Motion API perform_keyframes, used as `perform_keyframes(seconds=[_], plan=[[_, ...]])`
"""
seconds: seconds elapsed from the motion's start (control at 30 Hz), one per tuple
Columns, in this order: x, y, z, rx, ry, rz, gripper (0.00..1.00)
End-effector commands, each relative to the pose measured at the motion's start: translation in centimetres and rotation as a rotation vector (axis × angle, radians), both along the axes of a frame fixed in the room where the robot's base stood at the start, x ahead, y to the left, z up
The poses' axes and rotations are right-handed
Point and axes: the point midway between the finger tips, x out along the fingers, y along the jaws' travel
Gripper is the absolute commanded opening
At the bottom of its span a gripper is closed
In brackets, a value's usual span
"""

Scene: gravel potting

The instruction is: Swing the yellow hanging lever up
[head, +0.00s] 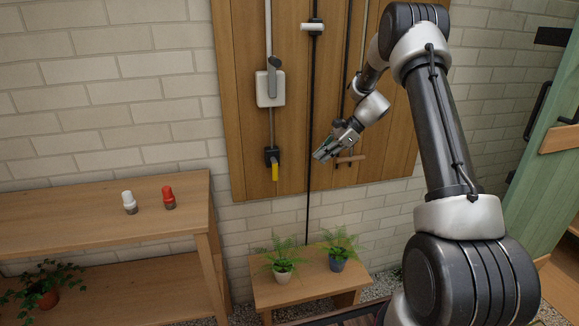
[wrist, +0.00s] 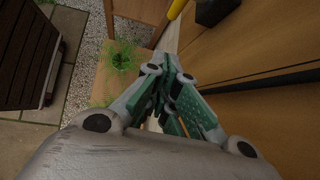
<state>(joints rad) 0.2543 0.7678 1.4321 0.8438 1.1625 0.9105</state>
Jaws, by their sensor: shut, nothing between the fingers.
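The yellow lever (head: 275,172) hangs straight down from a dark valve block (head: 271,155) at the lower end of a grey pipe on the wooden wall panel. My gripper (head: 321,155) is in front of the panel, to the right of the lever and a little higher in the head view, apart from it. Its fingers are shut and empty. In the wrist view, my gripper's green fingers (wrist: 170,110) are at the middle, and part of the yellow lever (wrist: 176,9) shows at the top edge, beyond the fingertips.
A grey switch lever on a white plate (head: 270,89) sits above the valve. A black vertical rod (head: 310,130) runs between the lever and my gripper. A small bench (head: 300,288) with two potted ferns stands below. Red and white bottles stand on the left shelf (head: 90,225).

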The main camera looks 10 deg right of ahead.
Motion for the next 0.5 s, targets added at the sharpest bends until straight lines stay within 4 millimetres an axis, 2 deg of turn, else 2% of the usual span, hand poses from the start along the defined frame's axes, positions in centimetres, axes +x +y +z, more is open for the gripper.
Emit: perform_keyframes(seconds=[0.2,0.5], plan=[[0.14,0.66,0.5,0.049,0.09,-0.1,0.0],[0.08,0.66,0.48,0.051,0.108,-0.117,0.0]])
